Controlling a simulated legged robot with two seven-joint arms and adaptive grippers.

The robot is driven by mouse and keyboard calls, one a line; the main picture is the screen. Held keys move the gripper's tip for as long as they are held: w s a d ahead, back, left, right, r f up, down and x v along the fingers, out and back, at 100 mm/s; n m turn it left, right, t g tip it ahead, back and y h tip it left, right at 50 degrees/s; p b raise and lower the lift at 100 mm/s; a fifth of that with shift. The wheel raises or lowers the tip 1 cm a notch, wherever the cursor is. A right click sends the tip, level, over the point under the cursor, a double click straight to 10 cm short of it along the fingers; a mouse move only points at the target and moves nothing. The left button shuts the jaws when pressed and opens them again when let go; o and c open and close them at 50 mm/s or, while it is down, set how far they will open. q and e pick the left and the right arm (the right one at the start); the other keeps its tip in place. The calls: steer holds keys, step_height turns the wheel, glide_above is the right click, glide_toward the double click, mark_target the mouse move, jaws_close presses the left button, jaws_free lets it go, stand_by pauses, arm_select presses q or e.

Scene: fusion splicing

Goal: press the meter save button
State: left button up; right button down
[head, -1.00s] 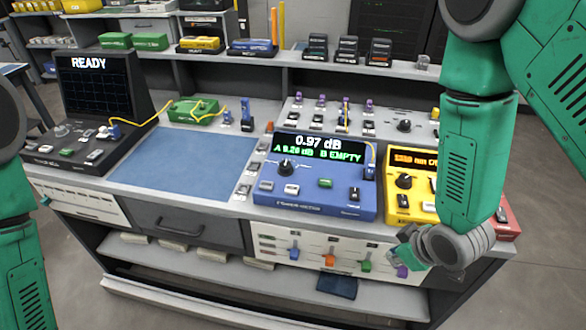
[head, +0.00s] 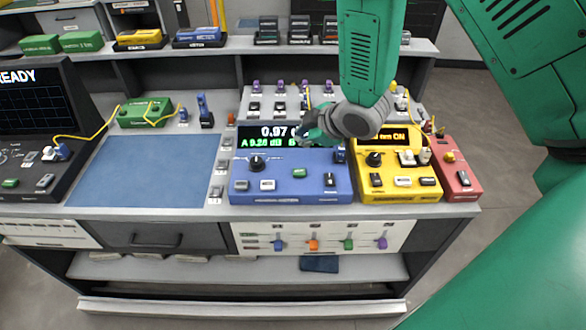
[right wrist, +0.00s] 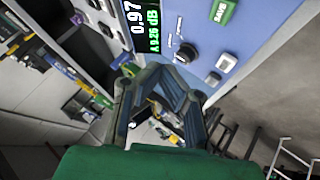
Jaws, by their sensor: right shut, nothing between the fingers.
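The blue power meter (head: 320,193) stands on the bench, its display partly hidden behind my right gripper (head: 310,132). The display shows 0.97 and a green line. The meter's green save button (head: 299,173) sits on its sloped front, uncovered, right of the black knob. In the right wrist view the green button, lettered SAVE (right wrist: 223,12), is at the top. My right gripper (right wrist: 152,72) is shut and empty, over the meter's display area and behind the save button, apart from it. Whether it touches the meter cannot be told. My left gripper is not in view.
A yellow unit (head: 398,197) and a red unit (head: 463,190) stand close on the meter's right. A blue mat (head: 145,170) lies clear to its left. A panel with purple-topped connectors (head: 270,100) is behind it, under a shelf.

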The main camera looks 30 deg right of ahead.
steer(key=b, duration=0.4)
glide_above(301, 170)
steer(key=a, duration=0.2)
steer(key=f, duration=0.4)
steer(key=shift+d+f, duration=0.25)
steer(key=shift+f, duration=0.1)
steer(key=f+b, duration=0.1)
steer(key=d+f+b, duration=0.1)
steer(key=f, duration=0.1)
steer(key=shift+d+f+b, duration=0.15)
steer(key=shift+f+b, duration=0.15)
steer(key=shift+b, duration=0.1)
steer(key=shift+d+f, duration=0.2)
steer(key=shift+f, duration=0.2)
steer(key=shift+a+r, duration=0.1)
steer(key=shift+a, duration=0.2)
steer(key=shift+a+r, duration=0.15)
steer(key=shift+a, duration=0.25)
steer(key=shift+d+f, duration=0.2)
steer(key=shift+d, duration=0.4)
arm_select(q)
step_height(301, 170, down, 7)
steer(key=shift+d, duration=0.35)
